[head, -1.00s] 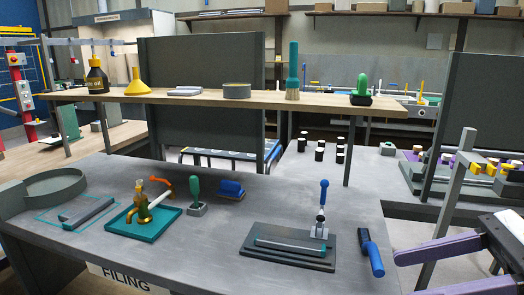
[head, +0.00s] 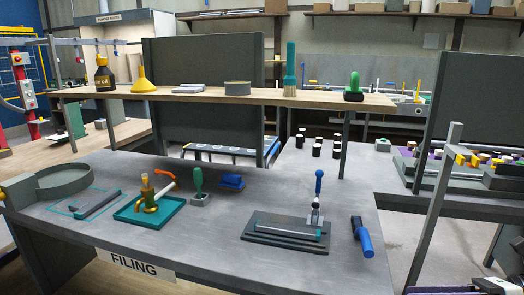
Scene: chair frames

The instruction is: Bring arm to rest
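A grey bar with a teal end (head: 284,231) lies in a dark clamp fixture (head: 262,244) on the grey bench in the head view. The fixture's blue-handled toggle lever (head: 318,186) stands upright. A second grey bar (head: 97,204) lies at the bench's left, partly over a teal outline (head: 62,210). Only a small dark and pale part of what looks like my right gripper (head: 490,287) shows at the bottom right edge, apart from the bench; its fingertips are not clearly visible. My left gripper is out of view.
A blue-handled tool (head: 362,237) lies right of the fixture. A teal tray (head: 128,211) with a brass item, a green-handled tool (head: 198,182) and a blue brush (head: 232,181) sit left. A grey post (head: 433,210) stands at the right. The bench's front middle is clear.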

